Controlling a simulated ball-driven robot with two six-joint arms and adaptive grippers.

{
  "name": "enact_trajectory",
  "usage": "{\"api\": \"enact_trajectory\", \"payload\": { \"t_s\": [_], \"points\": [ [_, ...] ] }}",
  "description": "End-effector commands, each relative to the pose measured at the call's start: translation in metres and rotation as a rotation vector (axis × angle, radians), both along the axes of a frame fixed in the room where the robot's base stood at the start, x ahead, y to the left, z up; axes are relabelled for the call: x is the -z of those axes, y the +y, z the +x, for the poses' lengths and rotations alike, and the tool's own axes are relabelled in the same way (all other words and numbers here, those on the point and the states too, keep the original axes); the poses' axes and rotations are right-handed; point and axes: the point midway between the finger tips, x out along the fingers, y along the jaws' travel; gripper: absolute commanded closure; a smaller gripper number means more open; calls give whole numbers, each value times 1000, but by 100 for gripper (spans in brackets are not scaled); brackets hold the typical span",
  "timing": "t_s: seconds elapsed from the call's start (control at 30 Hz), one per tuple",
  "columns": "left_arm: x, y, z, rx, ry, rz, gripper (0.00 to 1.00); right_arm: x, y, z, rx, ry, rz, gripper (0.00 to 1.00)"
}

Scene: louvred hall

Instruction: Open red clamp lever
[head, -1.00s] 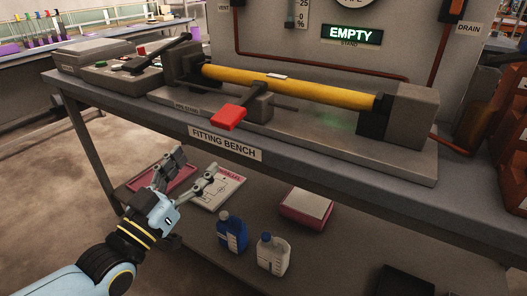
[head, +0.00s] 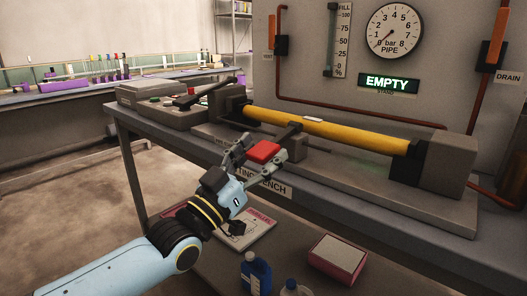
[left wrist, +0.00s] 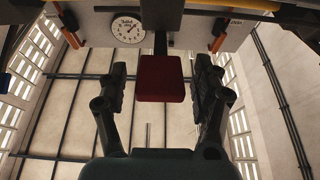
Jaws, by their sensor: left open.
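The red clamp lever (head: 264,152) sticks out from the clamp at the front of the fitting bench, beside the yellow pipe (head: 330,131). My left gripper (head: 250,150) is at the lever's red handle, with its fingers open. In the left wrist view the red handle (left wrist: 160,79) lies between the two open fingers (left wrist: 162,88), with gaps visible on both sides. The head view does not clearly show whether a finger touches it. My right gripper is not in view.
The bench front edge (head: 330,205) lies just beyond my left gripper. A control box (head: 165,105) with a dark lever sits at the bench's left end. Below are bottles (head: 256,272) and a pink box (head: 338,258). The display reads EMPTY (head: 388,83).

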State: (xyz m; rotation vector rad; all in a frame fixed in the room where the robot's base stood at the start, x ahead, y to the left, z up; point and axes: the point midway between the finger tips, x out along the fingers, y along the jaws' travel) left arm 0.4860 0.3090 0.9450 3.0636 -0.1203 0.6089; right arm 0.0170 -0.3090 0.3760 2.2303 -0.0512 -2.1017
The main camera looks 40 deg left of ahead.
Motion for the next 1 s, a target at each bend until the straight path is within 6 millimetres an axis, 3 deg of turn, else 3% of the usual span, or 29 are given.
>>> {"api": "enact_trajectory", "payload": {
  "t_s": [0.4,0.9,1.0],
  "points": [
    [-4,-1,9,0,1,0,35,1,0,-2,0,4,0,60],
    [-4,-1,9,0,0,0,100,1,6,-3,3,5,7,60],
    [-4,-1,9,0,0,0,100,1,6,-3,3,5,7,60]
  ]
}}
